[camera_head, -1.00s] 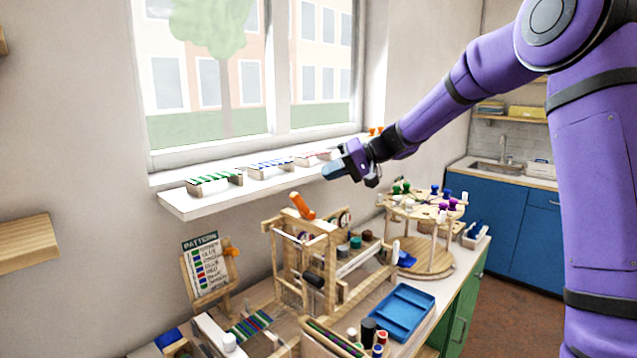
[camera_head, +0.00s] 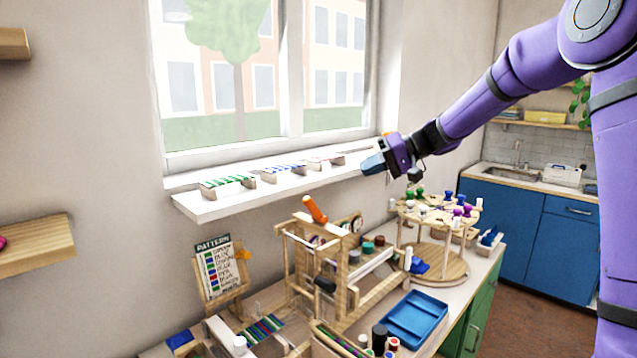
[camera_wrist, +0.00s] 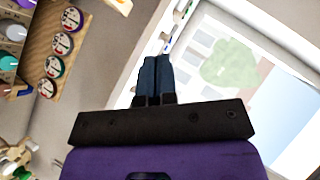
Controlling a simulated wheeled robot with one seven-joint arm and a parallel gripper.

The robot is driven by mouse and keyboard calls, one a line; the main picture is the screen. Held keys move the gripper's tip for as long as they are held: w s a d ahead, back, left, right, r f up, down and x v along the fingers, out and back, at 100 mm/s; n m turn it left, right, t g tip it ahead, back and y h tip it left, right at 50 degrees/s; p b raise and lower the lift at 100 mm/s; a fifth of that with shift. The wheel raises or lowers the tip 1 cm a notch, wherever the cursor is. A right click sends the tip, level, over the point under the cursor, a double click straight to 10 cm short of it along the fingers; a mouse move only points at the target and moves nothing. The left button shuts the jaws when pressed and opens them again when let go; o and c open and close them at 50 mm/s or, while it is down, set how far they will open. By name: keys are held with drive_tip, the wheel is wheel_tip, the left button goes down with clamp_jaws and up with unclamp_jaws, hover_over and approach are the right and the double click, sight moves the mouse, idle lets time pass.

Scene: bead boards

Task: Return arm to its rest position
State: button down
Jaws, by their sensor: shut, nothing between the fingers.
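My purple arm reaches in from the right in the head view. My gripper (camera_head: 374,164) is at the right part of the window sill, above the round wooden stand and the wooden frame, and looks clear of both. In the wrist view its two dark blue fingers (camera_wrist: 154,75) are together with nothing between them.
The window sill (camera_head: 200,208) carries small bead boards (camera_head: 229,183) in green, blue and red. Below are a wooden frame (camera_head: 300,262), a round tiered stand (camera_head: 440,265), a blue tray (camera_head: 418,318) and a pattern board (camera_head: 214,268). Blue cabinets (camera_head: 520,222) stand at the back right.

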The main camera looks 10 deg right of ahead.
drive_tip(key=s+a+r+g+h, duration=0.1)
drive_tip(key=s+a+h, duration=0.15)
drive_tip(key=s, duration=0.75)
drive_tip(key=s+a+r+h, duration=0.1)
drive_tip(key=s+h, duration=0.3)
drive_tip(key=s, duration=0.6)
drive_tip(key=s+d+f+m+t+h, duration=0.1)
drive_tip(key=s+d+h, duration=0.1)
drive_tip(key=s, duration=0.8)
drive_tip(key=s+d+f+m+t+h, duration=0.1)
drive_tip(key=s+d, duration=0.4)
drive_tip(key=s, duration=0.5)
drive_tip(key=f+h, duration=0.1)
drive_tip(key=h, duration=0.1)
drive_tip(key=shift+h, duration=0.35)
